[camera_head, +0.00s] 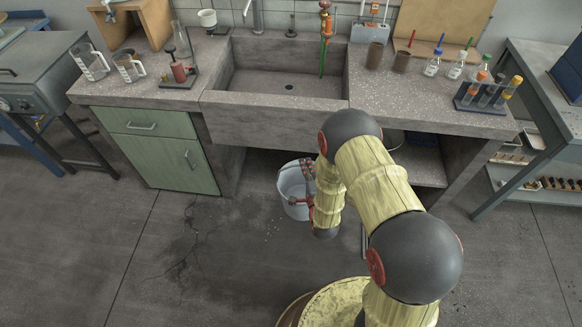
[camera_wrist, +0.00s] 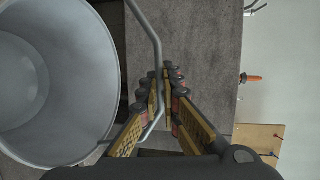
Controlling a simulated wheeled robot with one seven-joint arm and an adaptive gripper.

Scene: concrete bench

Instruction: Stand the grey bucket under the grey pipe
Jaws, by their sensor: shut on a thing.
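The grey bucket (camera_head: 294,182) hangs or stands in front of the opening below the sink, mouth up in the head view; whether its base touches the floor is unclear. My gripper (camera_wrist: 167,82) is shut on the bucket's thin bent metal handle (camera_wrist: 146,25), beside the mouth. In the wrist view the bucket (camera_wrist: 62,75) fills the left side and looks empty. In the head view my arm covers part of the bucket and the area to its right. I cannot make out the grey pipe; the space under the sink is dark and partly hidden.
The stone sink (camera_head: 278,88) overhangs the opening, with a green cabinet (camera_head: 160,150) at left. A rack of tubes (camera_head: 488,93) stands near the bench's right front edge. A dark stain (camera_head: 200,225) marks the floor at left.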

